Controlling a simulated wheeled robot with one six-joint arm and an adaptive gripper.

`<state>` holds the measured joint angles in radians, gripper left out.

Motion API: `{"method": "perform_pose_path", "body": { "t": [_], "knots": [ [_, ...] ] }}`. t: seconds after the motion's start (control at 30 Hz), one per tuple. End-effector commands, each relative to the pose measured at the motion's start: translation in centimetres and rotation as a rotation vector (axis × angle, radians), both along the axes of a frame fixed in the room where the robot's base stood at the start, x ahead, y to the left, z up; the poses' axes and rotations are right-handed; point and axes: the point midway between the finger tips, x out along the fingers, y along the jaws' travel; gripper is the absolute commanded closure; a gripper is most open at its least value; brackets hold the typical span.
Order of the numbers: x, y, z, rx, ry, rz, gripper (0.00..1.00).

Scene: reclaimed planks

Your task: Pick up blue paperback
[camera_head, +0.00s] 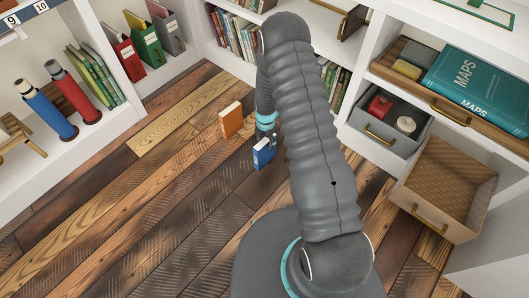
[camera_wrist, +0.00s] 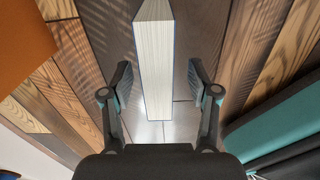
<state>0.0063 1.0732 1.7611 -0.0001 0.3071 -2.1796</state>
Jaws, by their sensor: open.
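The blue paperback (camera_head: 262,154) stands upright on the plank floor in the head view, just below my wrist. In the wrist view its pale page edges (camera_wrist: 154,65) face the camera, with a thin blue cover edge showing. My gripper (camera_wrist: 160,88) is open, with one finger on each side of the paperback and a gap to each. In the head view the arm hides most of my gripper, and part of it (camera_head: 273,138) shows beside the book.
An orange book (camera_head: 231,120) stands upright close by, to the left of the paperback. An open wooden drawer (camera_head: 440,190) and a grey drawer (camera_head: 392,128) jut out at the right. The floor at the left is clear.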

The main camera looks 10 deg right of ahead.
Motion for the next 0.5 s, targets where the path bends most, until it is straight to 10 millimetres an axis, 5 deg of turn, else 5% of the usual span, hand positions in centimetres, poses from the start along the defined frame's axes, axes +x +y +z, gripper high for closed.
{"method": "perform_pose_path", "body": {
  "t": [0.5],
  "knots": [
    [0.0, 0.3, -5.1, 0.000, 0.001, -0.001, 0.40]
  ]
}}
